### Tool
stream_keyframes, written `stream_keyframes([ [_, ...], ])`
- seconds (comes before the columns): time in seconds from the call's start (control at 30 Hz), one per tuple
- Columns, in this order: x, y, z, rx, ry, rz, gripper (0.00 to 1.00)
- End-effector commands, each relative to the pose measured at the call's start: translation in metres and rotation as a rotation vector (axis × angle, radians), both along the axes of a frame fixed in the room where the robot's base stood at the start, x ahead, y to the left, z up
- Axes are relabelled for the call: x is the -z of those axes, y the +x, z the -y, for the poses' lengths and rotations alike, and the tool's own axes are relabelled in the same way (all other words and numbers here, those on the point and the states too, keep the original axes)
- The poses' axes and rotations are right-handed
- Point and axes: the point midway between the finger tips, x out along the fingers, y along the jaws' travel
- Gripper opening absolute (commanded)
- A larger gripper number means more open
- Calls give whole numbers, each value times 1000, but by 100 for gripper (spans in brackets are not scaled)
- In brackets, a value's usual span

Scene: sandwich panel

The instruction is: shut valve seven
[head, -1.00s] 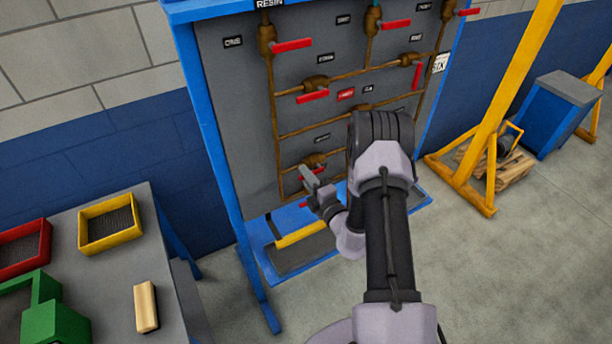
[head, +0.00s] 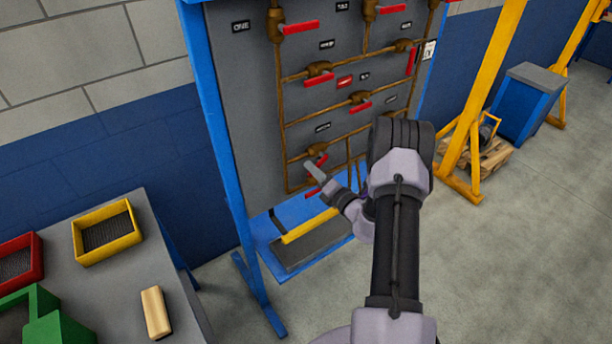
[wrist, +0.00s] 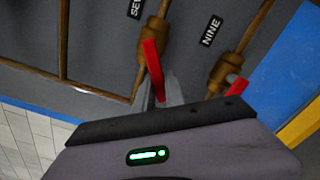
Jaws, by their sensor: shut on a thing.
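My gripper (wrist: 161,92) is shut on the handle's end. In the head view, my gripper (head: 314,172) is at the lower part of the grey panel (head: 245,110). Red shows on both sides of it; my fingers hide the rest there.
The valve labelled NINE (wrist: 211,30) is close beside, its red handle (wrist: 237,86) partly hidden behind my gripper. Other red-handled valves, such as one upper left (head: 300,27), sit above. A blue frame post (head: 217,130) borders the panel. A table (head: 115,285) stands at left.

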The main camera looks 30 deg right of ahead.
Motion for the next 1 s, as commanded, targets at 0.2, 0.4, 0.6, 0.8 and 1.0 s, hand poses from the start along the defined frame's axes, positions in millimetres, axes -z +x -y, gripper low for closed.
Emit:
stream_keyframes([
  [0.2,13,0,6,-2,-202,5,0],
  [0.4,19,0,13,-2,-392,11,0],
  [0.6,23,1,22,0,-578,18,0],
  [0.8,24,1,30,-1,-741,24,0],
  [1.0,25,1,36,-1,-864,28,0],
])
